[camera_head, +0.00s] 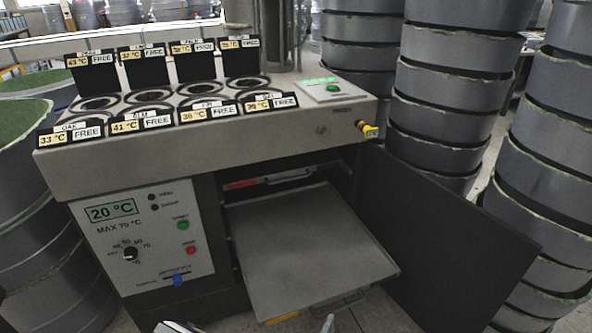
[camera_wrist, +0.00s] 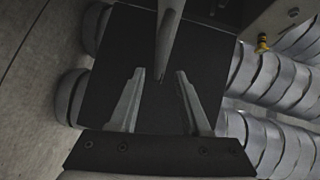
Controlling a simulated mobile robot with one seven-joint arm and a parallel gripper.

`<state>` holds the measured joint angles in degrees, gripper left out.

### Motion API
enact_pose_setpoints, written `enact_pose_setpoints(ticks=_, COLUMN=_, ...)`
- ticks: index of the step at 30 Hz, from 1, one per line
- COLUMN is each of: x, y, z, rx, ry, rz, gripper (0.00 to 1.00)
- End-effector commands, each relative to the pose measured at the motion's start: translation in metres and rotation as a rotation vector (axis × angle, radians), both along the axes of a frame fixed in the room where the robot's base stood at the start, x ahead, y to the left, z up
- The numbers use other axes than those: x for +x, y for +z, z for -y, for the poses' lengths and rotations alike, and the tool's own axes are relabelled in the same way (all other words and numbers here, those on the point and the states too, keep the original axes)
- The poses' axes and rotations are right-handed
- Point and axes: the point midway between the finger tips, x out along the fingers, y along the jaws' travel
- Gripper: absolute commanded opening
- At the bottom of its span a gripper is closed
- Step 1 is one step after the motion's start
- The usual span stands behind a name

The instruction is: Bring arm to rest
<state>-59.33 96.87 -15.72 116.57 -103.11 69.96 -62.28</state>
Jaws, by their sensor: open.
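My gripper (camera_wrist: 160,78) is open in the wrist view, its two grey fingers apart. A pale grey tapered bar (camera_wrist: 169,35) comes down from the top edge and ends between or beyond the fingertips. I cannot tell how far it is from them or what it belongs to. Behind it is a dark flat panel that looks like the open cabinet door (camera_wrist: 125,50). In the head view this door (camera_head: 445,240) stands swung out to the right. Small pale tips show at the bottom edge of the head view; most of my arm is out of that view.
The grey machine (camera_head: 250,147) has several round wells, labelled flaps and a control panel (camera_head: 145,235). Its shelf (camera_head: 300,245) is pulled out at the front. A yellow knob (camera_head: 369,130) sticks out at the right corner. Tall stacks of grey moulds (camera_head: 450,90) crowd the right side.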

Motion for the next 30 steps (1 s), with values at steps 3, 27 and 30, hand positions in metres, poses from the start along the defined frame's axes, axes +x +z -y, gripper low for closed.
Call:
enact_pose_setpoints(ticks=3, x=0.003, y=0.012, z=-0.001, rx=0.037, ry=-0.038, rz=0.028, gripper=0.47)
enact_pose_setpoints(ticks=27, x=-0.012, y=0.247, z=0.037, rx=0.893, ry=-1.030, rz=0.826, gripper=0.47)
enact_pose_setpoints(ticks=30, x=-0.021, y=0.272, z=0.042, rx=0.995, ry=-1.156, rz=0.938, gripper=0.47)
